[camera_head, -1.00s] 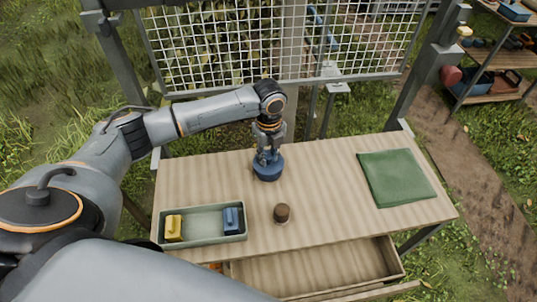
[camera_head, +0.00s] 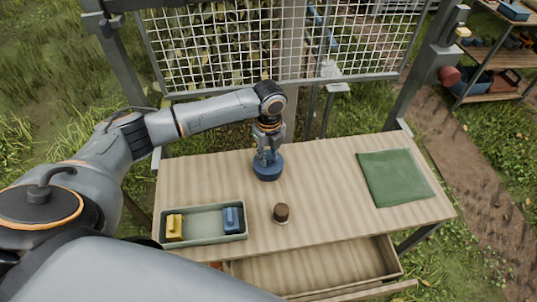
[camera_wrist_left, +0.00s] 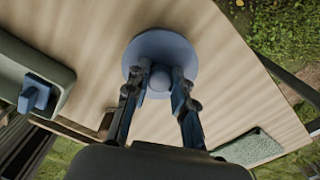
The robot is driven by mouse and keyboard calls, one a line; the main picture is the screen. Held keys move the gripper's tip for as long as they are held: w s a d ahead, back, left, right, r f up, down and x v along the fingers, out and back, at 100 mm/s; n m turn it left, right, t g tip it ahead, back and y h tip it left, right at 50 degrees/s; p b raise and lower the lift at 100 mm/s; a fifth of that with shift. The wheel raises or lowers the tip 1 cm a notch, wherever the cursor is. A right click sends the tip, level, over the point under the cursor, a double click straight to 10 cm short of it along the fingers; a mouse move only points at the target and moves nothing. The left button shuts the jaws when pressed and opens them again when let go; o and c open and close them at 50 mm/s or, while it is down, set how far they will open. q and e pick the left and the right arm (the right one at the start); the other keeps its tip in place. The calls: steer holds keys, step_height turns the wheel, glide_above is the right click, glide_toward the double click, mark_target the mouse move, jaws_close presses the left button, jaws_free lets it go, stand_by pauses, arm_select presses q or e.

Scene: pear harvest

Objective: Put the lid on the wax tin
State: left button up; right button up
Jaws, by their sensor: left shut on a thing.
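A round blue lid (camera_wrist_left: 160,55) with a small knob in its middle shows in the left wrist view. My left gripper (camera_wrist_left: 160,80) points down at it with its two fingers closed on the knob. In the head view, my left gripper (camera_head: 268,155) stands over a dark blue round tin (camera_head: 268,172) near the back middle of the table. The lid appears to be on or just above the tin; I cannot tell whether it is fully seated. The tin is mostly hidden under the lid in the left wrist view. My right gripper is not in view.
A grey-green tray (camera_head: 203,239) holds a yellow block (camera_head: 174,227) and a blue block (camera_head: 233,219) at the front left. A small dark brown round object (camera_head: 281,212) stands front middle. A green cloth (camera_head: 396,177) lies right. The drawer (camera_head: 310,272) is open below the front edge.

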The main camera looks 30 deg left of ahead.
mark_target(268, 156)
arm_select(q)
steer(key=shift+f, duration=0.5)
steer(key=o, duration=0.7)
steer(key=shift+c, duration=0.2)
step_height(268, 156, up, 2)
steer(key=shift+r+p, duration=0.15)
steer(key=shift+p, duration=0.9)
step_height(268, 156, up, 9)
steer(key=p, duration=0.8)
steer(key=shift+p, duration=0.4)
steer(key=shift+f, duration=0.2)
